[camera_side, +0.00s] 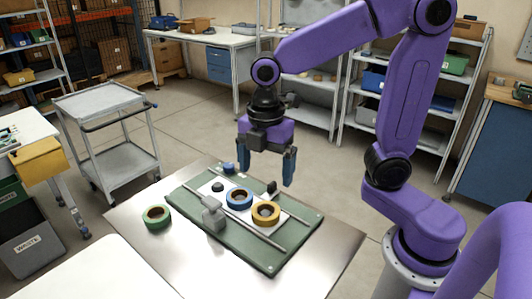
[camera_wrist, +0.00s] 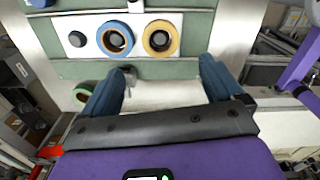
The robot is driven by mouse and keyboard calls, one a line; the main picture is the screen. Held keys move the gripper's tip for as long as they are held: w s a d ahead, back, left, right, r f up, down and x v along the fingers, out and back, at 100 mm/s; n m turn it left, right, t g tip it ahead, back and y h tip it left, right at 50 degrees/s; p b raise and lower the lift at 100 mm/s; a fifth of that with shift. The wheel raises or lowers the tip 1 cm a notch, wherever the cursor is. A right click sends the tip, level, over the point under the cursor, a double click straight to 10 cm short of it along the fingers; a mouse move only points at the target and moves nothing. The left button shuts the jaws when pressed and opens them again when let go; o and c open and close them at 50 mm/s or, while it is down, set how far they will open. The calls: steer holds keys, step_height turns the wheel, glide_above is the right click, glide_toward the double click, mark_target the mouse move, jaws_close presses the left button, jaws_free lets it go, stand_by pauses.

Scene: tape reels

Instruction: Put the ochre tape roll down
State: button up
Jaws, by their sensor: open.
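The ochre tape roll (camera_side: 266,214) lies flat on the white strip of the green board (camera_side: 272,264), right of the blue tape roll (camera_side: 239,197). In the wrist view the ochre roll (camera_wrist: 161,39) and the blue roll (camera_wrist: 115,39) lie side by side with a small gap. My gripper (camera_side: 269,170) is above the board, its blue fingers spread and empty, clear of the ochre roll. In the wrist view my gripper's fingers (camera_wrist: 165,80) have nothing between them. A green tape roll (camera_side: 157,216) lies on the table left of the board.
A grey block (camera_side: 213,215) stands at the board's near side, by a thin rail. A dark upright piece (camera_side: 271,187) stands behind the ochre roll. A dark round knob (camera_side: 217,187) is left of the blue roll. The metal table (camera_side: 330,250) is bare right of the board.

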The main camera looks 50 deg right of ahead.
steer(key=s+d+f+m, duration=0.2)
steer(key=s+m, duration=0.1)
steer(key=s, duration=0.5)
steer(key=s+d+f+m, duration=0.2)
steer(key=s+d+m, duration=0.1)
steer(key=s, duration=0.5)
steer(key=shift+d+m, duration=0.3)
steer(key=shift+m, duration=0.4)
